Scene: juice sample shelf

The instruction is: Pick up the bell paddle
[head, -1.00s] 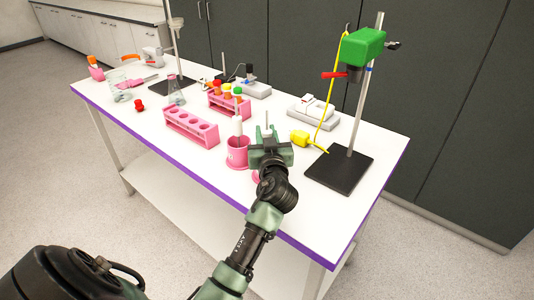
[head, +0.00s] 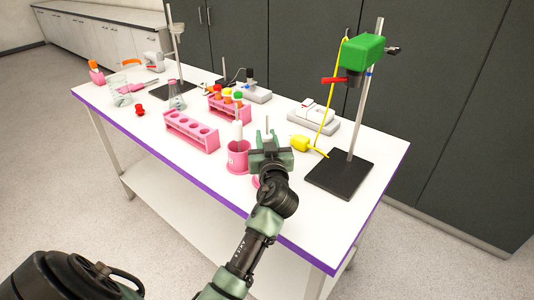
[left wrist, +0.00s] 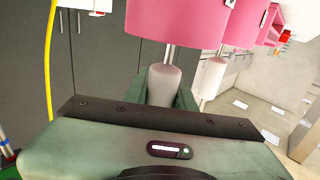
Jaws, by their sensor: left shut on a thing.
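My left gripper (head: 270,152) is shut on the bell paddle, just right of a pink cup (head: 238,157). In the left wrist view the paddle's grey handle (left wrist: 163,85) sits in the jaws, with a thin metal shaft running to a large pink cylinder (left wrist: 180,20). In the head view a thin upright rod (head: 267,123) shows above the jaws, and a bit of pink (head: 256,181) shows beside my wrist. The paddle's far end is hidden. A white handle (head: 238,131) stands in the pink cup. My right gripper is out of view.
A stand with a black base (head: 340,174) and green head (head: 362,50) is close on the right, with a yellow cord and plug (head: 300,143). A pink rack (head: 191,131) and flask (head: 177,95) are to the left. The table front is mostly clear.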

